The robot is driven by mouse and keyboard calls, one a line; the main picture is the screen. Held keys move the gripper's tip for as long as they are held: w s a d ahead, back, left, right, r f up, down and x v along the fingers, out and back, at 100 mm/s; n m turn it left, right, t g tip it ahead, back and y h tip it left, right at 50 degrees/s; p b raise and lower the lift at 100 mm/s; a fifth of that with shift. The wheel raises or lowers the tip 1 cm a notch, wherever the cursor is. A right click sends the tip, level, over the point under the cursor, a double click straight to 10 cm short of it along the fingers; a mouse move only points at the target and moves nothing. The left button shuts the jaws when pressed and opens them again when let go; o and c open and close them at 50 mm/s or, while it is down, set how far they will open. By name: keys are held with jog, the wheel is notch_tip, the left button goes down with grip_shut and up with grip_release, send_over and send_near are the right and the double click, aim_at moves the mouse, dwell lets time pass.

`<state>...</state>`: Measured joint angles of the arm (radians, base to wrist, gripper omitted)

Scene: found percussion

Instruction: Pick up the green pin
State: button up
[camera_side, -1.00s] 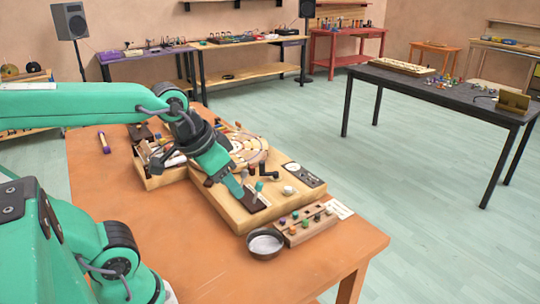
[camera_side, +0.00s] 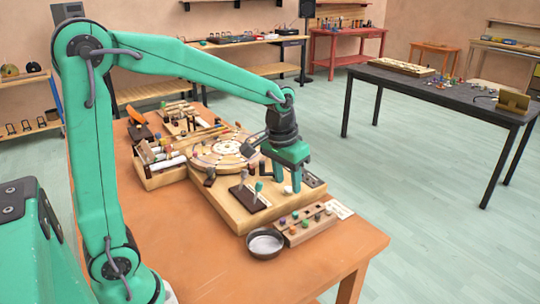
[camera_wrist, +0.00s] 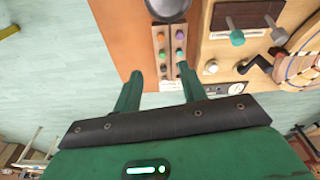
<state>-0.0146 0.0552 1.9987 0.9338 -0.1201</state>
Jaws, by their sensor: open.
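A wooden pin block (camera_side: 298,232) holds several small coloured pins near the table's front right. It also shows in the wrist view (camera_wrist: 170,84). In the side view a green pin (camera_side: 305,224) shows on the block. My gripper (camera_side: 288,185) points down, open and empty, above the right part of the wooden board. In the wrist view its two fingers (camera_wrist: 159,72) are spread to either side of the block's lower end.
A dark round dish (camera_side: 265,252) stands left of the block. The wooden board (camera_side: 232,212) carries a dark plate with a green-topped lever (camera_side: 259,187) and a grey one, a white knob (camera_side: 288,190) and a round disc (camera_side: 222,150). The table front is clear.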

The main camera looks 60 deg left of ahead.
jog(key=g, duration=0.2)
send_over(305, 221)
jog(key=shift+n, duration=0.3)
notch_tip(305, 221, down, 8)
jog(key=shift+s+a+f, duration=0.15)
jog(key=shift+f, duration=3.95)
grip_shut()
